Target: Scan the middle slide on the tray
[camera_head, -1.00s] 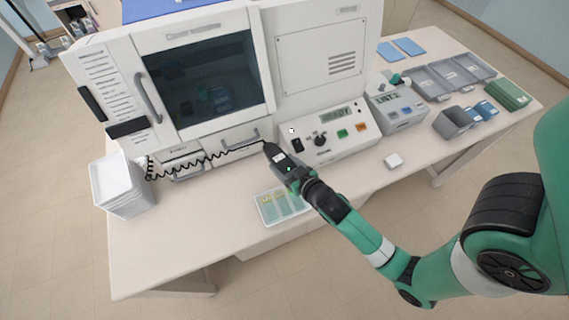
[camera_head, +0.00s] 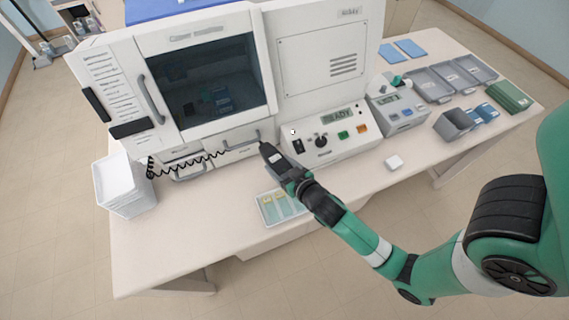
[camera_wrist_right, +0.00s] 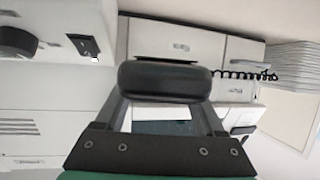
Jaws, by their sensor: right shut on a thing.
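My right gripper (camera_head: 287,173) is shut on a black handheld scanner (camera_head: 270,156) on a coiled black cord. In the right wrist view the scanner (camera_wrist_right: 165,80) lies across between the two fingers. The scanner is in the air in front of the white machine. The slide tray (camera_head: 268,216) lies on the table just below and in front of the gripper. Several slides with yellowish labels (camera_head: 279,197) show in it. My arm hides the tray's right part, so I cannot tell all the slides apart. My left gripper is not in view.
The large white stainer (camera_head: 200,130) stands behind, with drawers under its dark window. A control panel (camera_head: 335,118) and a small device (camera_head: 398,100) are to the right. A stack of white trays (camera_head: 122,190) stands at left. The front left table is clear.

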